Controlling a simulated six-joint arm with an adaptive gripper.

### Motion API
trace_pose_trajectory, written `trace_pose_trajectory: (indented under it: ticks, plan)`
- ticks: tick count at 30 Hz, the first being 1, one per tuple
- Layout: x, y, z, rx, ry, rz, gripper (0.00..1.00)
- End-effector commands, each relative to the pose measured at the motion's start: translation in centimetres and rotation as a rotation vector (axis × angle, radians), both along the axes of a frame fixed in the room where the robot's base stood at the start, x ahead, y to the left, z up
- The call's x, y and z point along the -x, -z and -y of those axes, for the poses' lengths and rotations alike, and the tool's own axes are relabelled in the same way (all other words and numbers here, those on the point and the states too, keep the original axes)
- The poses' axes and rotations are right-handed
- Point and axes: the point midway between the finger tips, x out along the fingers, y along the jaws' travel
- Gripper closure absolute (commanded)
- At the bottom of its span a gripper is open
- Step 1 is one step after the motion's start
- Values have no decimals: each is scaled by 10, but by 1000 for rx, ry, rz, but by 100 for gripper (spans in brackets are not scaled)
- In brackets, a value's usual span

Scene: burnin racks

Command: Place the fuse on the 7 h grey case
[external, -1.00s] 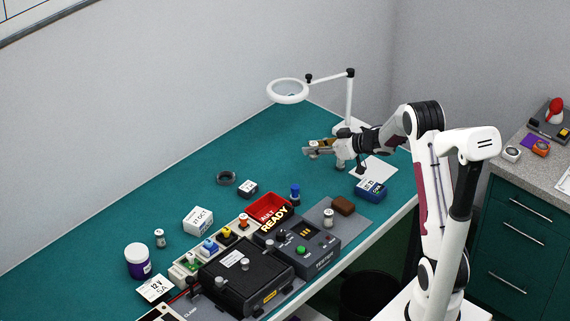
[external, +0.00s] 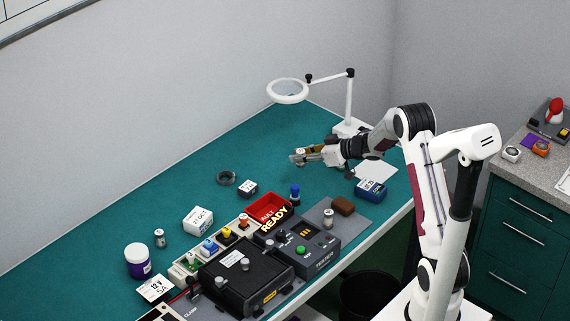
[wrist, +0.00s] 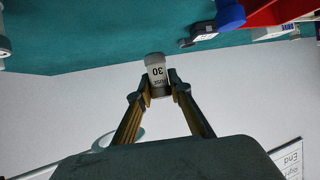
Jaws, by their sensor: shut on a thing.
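My gripper (external: 296,159) is shut on a fuse (wrist: 157,76), a small pale grey cylinder with a "30" label, upside down in the wrist view. The gripper holds the fuse in the air over the far half of the bench. A small dark grey case (external: 248,188) with a white label on top lies on the bench, left of and nearer than the gripper. Its label is too small to read, so I cannot tell if it says 7 h. What looks like the same case shows in the wrist view (wrist: 203,31), apart from the fuse.
A dark ring (external: 226,178) lies left of the case. A blue box (external: 370,190) is at right, and a magnifier lamp (external: 288,91) rises behind. The green bench around the case is mostly clear.

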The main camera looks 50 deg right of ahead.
Motion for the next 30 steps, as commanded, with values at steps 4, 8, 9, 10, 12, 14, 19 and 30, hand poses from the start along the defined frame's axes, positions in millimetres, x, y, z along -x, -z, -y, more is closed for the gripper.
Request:
trace_pose_trajectory:
  ticks: [4,8,9,10,12,14,19,30]
  plan:
    - [-22,0,-15,3,-65,2,100]
    - [-39,-2,-28,2,-123,3,100]
    - [-43,-3,-33,2,-142,2,100]
    - [-47,-3,-36,2,-154,2,100]
    - [-55,-6,-43,2,-185,2,100]
    - [-61,-7,-50,1,-213,2,100]
    - [-77,-13,-69,1,-288,1,100]
    - [-102,-26,-109,-1,-456,0,100]
